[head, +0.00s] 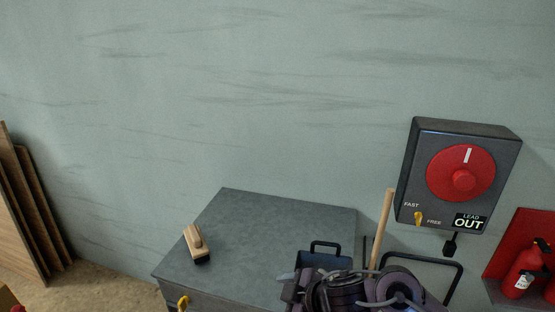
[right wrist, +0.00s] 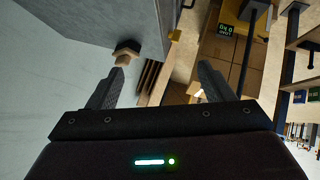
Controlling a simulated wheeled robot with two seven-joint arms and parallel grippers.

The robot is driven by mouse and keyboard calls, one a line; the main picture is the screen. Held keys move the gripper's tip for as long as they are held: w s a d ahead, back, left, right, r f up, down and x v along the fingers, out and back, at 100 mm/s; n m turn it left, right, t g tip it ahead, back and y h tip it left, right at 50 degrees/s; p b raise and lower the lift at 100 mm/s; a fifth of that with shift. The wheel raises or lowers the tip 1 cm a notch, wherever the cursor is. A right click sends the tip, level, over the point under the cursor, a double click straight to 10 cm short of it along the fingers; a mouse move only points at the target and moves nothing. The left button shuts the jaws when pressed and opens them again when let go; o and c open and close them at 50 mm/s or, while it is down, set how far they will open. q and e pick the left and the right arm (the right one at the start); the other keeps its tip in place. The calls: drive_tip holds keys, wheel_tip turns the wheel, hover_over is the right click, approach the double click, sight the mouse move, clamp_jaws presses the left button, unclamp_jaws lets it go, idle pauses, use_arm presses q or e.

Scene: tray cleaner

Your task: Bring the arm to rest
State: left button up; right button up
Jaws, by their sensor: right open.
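My right gripper (right wrist: 162,72) is open in the right wrist view, with its two dark fingers apart and nothing held between them. My right arm (head: 372,290) shows folded at the bottom of the head view, right of centre; its fingers are hard to make out there. A small brush (head: 195,242) with a wooden body and dark end lies on the grey cabinet top (head: 285,215), left of the arm and apart from it. My left gripper is in neither view.
A blue dustpan (head: 322,256) and a wooden stick (head: 383,228) stand close behind the arm. A dark box with a red dial (head: 460,172) is on the wall, and red extinguishers (head: 525,270) are at right. Wooden boards (head: 25,215) lean at left. Cardboard boxes (right wrist: 211,75) show in the wrist view.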

drive_tip(key=s+d+f+m+g+h, duration=0.1)
drive_tip(key=s+d+f+m+h, duration=0.3)
drive_tip(key=s+d+m, duration=0.4)
drive_tip(key=s+d+f+m+g+h, duration=0.2)
drive_tip(key=s+d+f+m+h, duration=0.3)
drive_tip(key=s+d, duration=0.55)
wheel_tip(320, 180, down, 36)
drive_tip(key=s+m+y+b, duration=0.1)
drive_tip(key=s+y+b, duration=0.1)
drive_tip(key=b, duration=0.5)
drive_tip(key=s+d+f+g+b, duration=0.1)
drive_tip(key=s+d+f+b, duration=0.1)
drive_tip(key=s+f, duration=0.7)
drive_tip(key=s+d+f+g+b, duration=0.1)
drive_tip(key=s+f+b, duration=0.2)
drive_tip(key=s+f, duration=0.6)
wheel_tip(320, 180, down, 3)
drive_tip(key=shift+s+d+f+h, duration=0.1)
drive_tip(key=shift+s+d+h, duration=0.2)
drive_tip(key=shift+s+d, duration=0.1)
